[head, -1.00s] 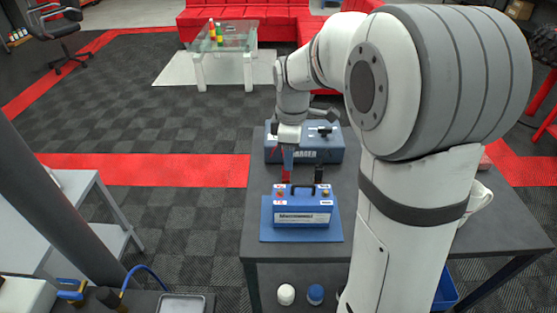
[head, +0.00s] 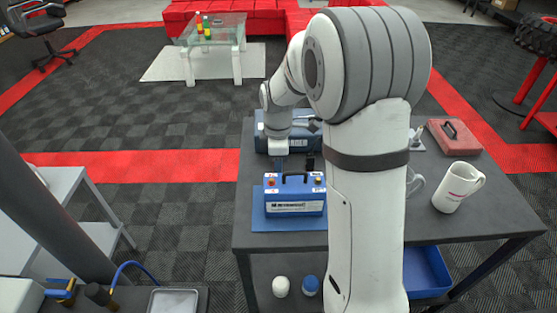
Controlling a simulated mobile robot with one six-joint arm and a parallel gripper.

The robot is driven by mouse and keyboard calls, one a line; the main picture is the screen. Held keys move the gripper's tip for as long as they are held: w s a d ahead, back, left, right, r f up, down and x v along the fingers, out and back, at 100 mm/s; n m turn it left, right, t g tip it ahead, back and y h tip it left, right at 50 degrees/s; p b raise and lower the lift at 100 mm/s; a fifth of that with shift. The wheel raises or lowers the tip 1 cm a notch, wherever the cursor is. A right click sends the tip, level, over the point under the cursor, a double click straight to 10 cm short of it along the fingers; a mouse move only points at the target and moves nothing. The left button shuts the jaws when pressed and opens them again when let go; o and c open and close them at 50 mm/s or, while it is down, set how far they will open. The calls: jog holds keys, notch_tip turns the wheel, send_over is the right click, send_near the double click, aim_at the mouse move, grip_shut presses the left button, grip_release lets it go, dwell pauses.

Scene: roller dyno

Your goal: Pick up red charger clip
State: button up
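The red charger clip cannot be made out now; it may be hidden by my gripper (head: 279,163). My gripper points down between the blue charger box (head: 262,138) and the blue battery (head: 295,205), above the battery's back left part. Its fingers are small and dark here, so I cannot tell whether they are open or hold anything. A dark clip (head: 311,163) shows just right of my gripper, behind the battery. The battery stands upright on a blue mat (head: 262,221), with a black handle and a red terminal at its left.
The dark table (head: 470,222) also holds a white mug (head: 458,187) and a red case (head: 455,136) at the right. A blue bin (head: 428,272), a white-capped bottle (head: 281,287) and a blue-capped bottle (head: 310,286) sit below. A pillar (head: 55,195) stands left.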

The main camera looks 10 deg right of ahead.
grip_shut()
dwell(0.4)
